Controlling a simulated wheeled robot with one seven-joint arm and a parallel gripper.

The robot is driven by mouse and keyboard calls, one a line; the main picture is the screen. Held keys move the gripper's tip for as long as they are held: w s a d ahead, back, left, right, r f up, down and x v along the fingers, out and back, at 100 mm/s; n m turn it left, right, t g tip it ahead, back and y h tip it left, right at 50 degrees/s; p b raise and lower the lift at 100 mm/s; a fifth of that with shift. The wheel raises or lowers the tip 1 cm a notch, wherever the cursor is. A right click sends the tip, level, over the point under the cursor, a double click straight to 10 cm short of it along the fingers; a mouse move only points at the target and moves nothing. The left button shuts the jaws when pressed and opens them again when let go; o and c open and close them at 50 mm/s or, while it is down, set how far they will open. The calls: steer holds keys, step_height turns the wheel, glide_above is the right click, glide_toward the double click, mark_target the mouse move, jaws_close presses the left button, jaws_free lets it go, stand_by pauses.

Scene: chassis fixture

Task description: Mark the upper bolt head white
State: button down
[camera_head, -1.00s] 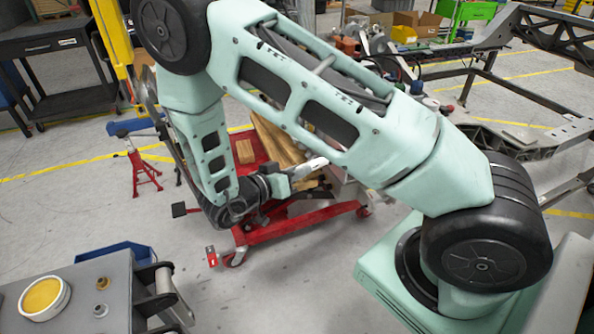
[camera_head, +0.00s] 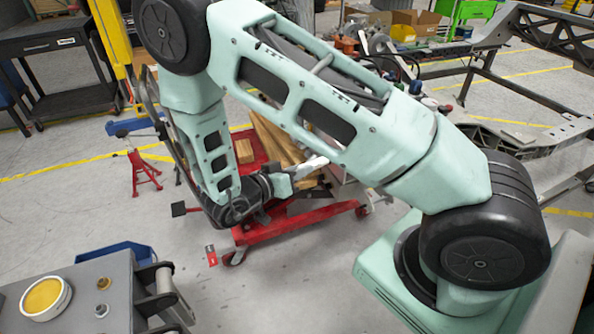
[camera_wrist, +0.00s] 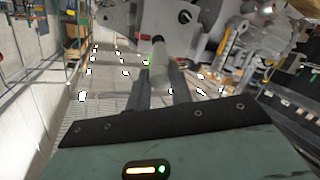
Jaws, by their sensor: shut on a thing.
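My gripper (camera_wrist: 160,92) is shut on a grey, pen-like marker (camera_wrist: 158,68) with a dark end, which points away from the gripper toward a light grey metal part (camera_wrist: 160,18). A small dark round spot, possibly a bolt head (camera_wrist: 185,16), shows on that part, just right of and above the marker's end. I cannot tell whether the marker touches the part, and no white mark is visible on the spot. In the head view, my gripper (camera_head: 283,182) is low beyond my upper arm, with a white, pen-like piece (camera_head: 310,167) at its end. My arm hides part of the area there.
A red wheeled cart (camera_head: 290,228) with wooden blocks (camera_head: 275,140) stands under and behind my gripper. A grey table (camera_head: 75,290) with a yellow-topped round container (camera_head: 45,297) is at the lower left. A red jack stand (camera_head: 140,170) stands left of my arm.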

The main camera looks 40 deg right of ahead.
steer(key=shift+d, duration=0.2)
steer(key=shift+w+d, duration=0.2)
steer(key=shift+w, duration=0.2)
stand_by(0.6)
steer(key=shift+s+p, duration=0.45)
steer(key=shift+s, duration=0.05)
stand_by(0.5)
steer(key=shift+a, duration=0.1)
steer(key=w+a, duration=0.1)
steer(key=a, duration=0.4)
steer(key=shift+w+a+p, duration=0.35)
steer(key=shift+a+p, duration=0.05)
stand_by(0.5)
